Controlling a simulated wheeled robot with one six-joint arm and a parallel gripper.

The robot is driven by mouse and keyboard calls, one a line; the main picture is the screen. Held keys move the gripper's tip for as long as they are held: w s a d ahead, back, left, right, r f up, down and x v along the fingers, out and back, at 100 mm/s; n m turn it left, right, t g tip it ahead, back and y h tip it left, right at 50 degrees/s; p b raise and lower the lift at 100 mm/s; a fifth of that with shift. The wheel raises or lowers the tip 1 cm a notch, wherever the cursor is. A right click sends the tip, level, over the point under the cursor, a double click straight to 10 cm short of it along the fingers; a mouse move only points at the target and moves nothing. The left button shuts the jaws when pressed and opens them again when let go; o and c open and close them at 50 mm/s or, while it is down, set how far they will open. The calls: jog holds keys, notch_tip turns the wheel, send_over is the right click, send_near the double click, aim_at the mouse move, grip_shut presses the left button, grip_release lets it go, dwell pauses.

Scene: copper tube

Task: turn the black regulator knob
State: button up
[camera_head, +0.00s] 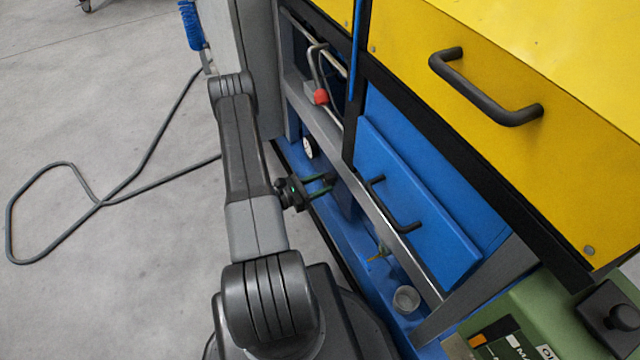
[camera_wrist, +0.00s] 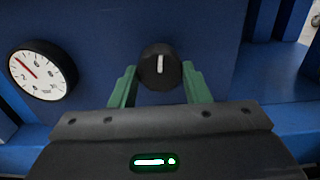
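The black regulator knob (camera_wrist: 160,68) sits on a blue panel in the wrist view, with a white mark pointing straight up. My gripper (camera_wrist: 160,82) has its two green fingers apart, one on each side of the knob. A gap shows between the knob and the left finger; the right finger is very close to it, and I cannot tell whether it touches. In the head view my gripper (camera_head: 328,184) reaches in toward the blue lower part of the bench, and the knob cannot be made out there.
A round white pressure gauge (camera_wrist: 42,72) is left of the knob; it also shows in the head view (camera_head: 309,148). A red-tipped part (camera_head: 321,97) is above it. A cable (camera_head: 100,203) lies on the open floor.

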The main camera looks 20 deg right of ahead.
jog(key=shift+m+b, duration=0.3)
jog(key=shift+m, duration=0.1)
jog(key=shift+c, duration=0.3)
jog(key=shift+f+m+b, duration=0.15)
jog(key=shift+m+b, duration=0.65)
jog(key=shift+m, duration=0.2)
jog(key=m+b, duration=0.3)
jog(key=m, duration=0.1)
jog(key=m+b, duration=0.3)
jog(key=m, duration=0.1)
jog(key=m+b, duration=0.3)
jog(key=b, duration=0.1)
jog(key=shift+w+m, duration=0.1)
jog(key=shift+m, duration=0.3)
jog(key=m+b, duration=0.2)
jog(key=m, duration=0.2)
jog(key=shift+r+b, duration=0.2)
jog(key=shift+b, duration=0.1)
jog(key=m, duration=0.6)
jog(key=shift+r+m, duration=0.1)
jog(key=shift+m, duration=0.3)
